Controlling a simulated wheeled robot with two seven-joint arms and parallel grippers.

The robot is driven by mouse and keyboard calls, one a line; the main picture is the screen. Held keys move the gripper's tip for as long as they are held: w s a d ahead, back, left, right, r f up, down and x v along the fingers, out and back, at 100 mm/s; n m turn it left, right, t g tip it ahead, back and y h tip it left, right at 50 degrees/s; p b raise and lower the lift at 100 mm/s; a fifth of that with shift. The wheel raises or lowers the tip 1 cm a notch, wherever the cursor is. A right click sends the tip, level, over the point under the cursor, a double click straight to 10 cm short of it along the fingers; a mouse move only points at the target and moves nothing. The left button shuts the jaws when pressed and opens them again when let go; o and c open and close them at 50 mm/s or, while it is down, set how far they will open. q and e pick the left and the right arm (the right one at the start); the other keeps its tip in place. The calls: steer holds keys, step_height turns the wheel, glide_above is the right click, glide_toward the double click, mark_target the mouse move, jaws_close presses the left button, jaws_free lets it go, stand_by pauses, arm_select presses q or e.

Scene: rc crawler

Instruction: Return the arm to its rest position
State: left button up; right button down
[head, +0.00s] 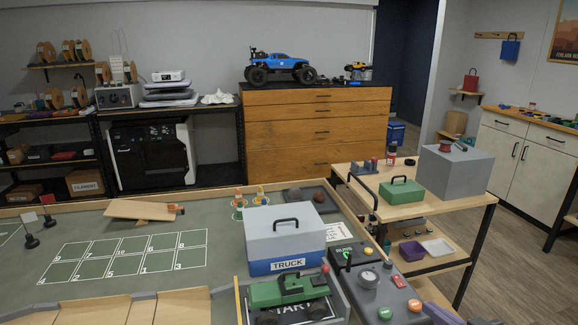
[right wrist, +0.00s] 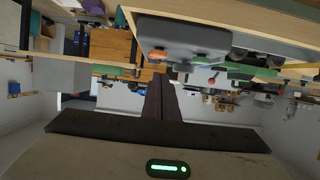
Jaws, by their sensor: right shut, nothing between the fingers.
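My right gripper (head: 438,313) shows only in part at the bottom right edge of the head view, beside the control box. In the right wrist view its two dark fingers (right wrist: 162,95) are pressed together with nothing between them. That view is upside down, with the table edge and a grey control box along its top. My left arm and gripper are not in the head view.
A grey control box (head: 387,291) with buttons and a gauge is close to the right gripper. A grey box labelled TRUCK (head: 284,236) stands behind the green crawler (head: 287,291). A wooden cart (head: 455,195) stands to the right. Wood floor (head: 525,255) is clear there.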

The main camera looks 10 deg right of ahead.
steer(key=s+a+f+g, duration=0.2)
steer(key=s+a+f, duration=0.8)
steer(key=s, duration=0.2)
steer(key=s+a+f+g, duration=0.3)
steer(key=s+a+f, duration=0.7)
steer(key=s, duration=0.2)
steer(key=shift+s, duration=0.2)
